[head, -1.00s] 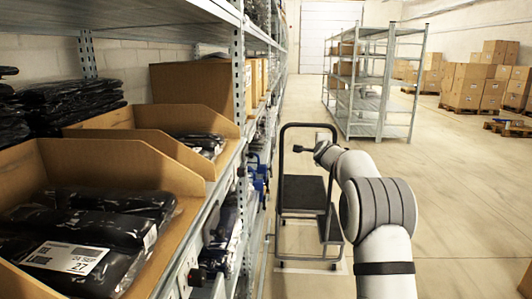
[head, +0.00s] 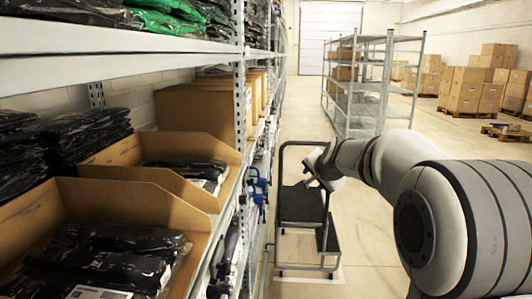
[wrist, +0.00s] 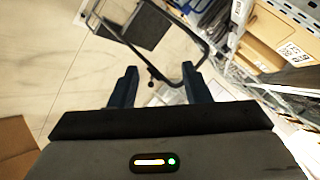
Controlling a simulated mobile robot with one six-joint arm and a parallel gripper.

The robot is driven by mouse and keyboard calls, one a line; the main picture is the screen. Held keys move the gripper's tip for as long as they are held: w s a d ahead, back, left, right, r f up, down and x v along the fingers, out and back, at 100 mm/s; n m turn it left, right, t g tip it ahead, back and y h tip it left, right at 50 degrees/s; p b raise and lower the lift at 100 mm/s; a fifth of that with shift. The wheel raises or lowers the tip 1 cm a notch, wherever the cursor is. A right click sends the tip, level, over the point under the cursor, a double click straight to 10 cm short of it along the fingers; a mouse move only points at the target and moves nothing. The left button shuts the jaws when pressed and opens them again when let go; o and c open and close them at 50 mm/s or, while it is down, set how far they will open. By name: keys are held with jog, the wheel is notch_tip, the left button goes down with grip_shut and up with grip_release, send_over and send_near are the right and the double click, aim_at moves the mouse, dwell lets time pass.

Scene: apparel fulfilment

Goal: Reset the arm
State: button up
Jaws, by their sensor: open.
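My arm comes in from the right in the head view and reaches toward the middle, in front of a black cart. My gripper (head: 313,170) is at its far end, small and partly turned away there. In the wrist view my gripper (wrist: 160,88) shows two dark fingers standing apart, with nothing between them. Beyond the fingers are the cart's frame and the floor.
On the left, a metal shelf holds open cardboard bins (head: 192,217) with black bagged garments (head: 110,255). The black cart (head: 303,205) stands in the aisle beside the shelf.

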jog(key=s+d+n+g+h+p, duration=0.1)
jog(key=s+n+g+p, duration=0.6)
jog(key=s, duration=3.1)
jog(key=n+p, duration=0.2)
jog(key=p, duration=0.2)
jog(key=shift+s+d+g, duration=0.15)
jog(key=shift+g, duration=0.15)
jog(key=shift+c, duration=0.4)
